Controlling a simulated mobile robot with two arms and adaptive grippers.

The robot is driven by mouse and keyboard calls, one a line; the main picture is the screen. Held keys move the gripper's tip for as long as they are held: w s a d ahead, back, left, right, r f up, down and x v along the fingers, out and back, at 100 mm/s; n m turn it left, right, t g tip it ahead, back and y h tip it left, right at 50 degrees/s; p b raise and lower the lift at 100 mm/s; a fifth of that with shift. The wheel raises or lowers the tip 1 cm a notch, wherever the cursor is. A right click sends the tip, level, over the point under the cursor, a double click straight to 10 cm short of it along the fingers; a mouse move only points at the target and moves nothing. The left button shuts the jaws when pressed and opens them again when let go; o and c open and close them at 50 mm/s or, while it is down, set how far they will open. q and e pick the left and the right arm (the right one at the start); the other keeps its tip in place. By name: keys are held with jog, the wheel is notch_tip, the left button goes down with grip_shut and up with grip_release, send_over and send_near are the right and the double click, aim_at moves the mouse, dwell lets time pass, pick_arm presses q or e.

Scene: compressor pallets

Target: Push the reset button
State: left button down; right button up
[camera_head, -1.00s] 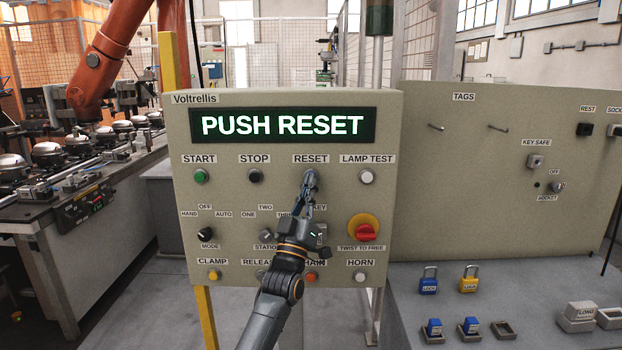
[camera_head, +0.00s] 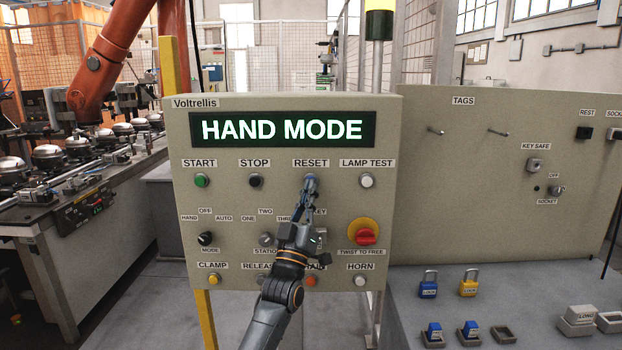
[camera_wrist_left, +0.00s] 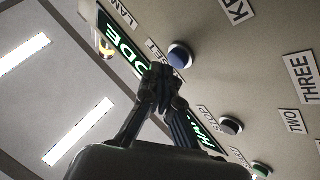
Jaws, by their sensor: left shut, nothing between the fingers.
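The blue reset button (camera_wrist_left: 181,54) shows in the left wrist view, just beyond my fingertips. In the head view it lies under the RESET label (camera_head: 310,163), mostly hidden by my gripper. My left gripper (camera_head: 309,183) is shut and empty, its fingertips at the button; it also shows in the left wrist view (camera_wrist_left: 163,76). I cannot tell whether the tips touch the button. The display (camera_head: 283,130) on the control panel (camera_head: 384,205) reads HAND MODE. My right gripper is not in view.
The green start button (camera_head: 201,180), black stop button (camera_head: 256,180) and white lamp test button (camera_head: 367,181) share the row. A red emergency stop (camera_head: 366,233) sits lower right. A signal lamp (camera_head: 379,24) glows yellow above. Blue and yellow padlocks lie on the right bench (camera_head: 400,315).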

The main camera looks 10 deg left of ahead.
pick_arm(q)
jog(key=shift+s, duration=0.35)
jog(key=shift+d, duration=0.1)
jog(key=s+p, duration=0.2)
jog(key=s, duration=0.1)
jog(key=s+d+p, duration=0.1)
jog(key=s+p, duration=0.1)
jog(key=shift+s+d, duration=0.15)
jog(key=shift+s, duration=0.25)
dwell(0.4)
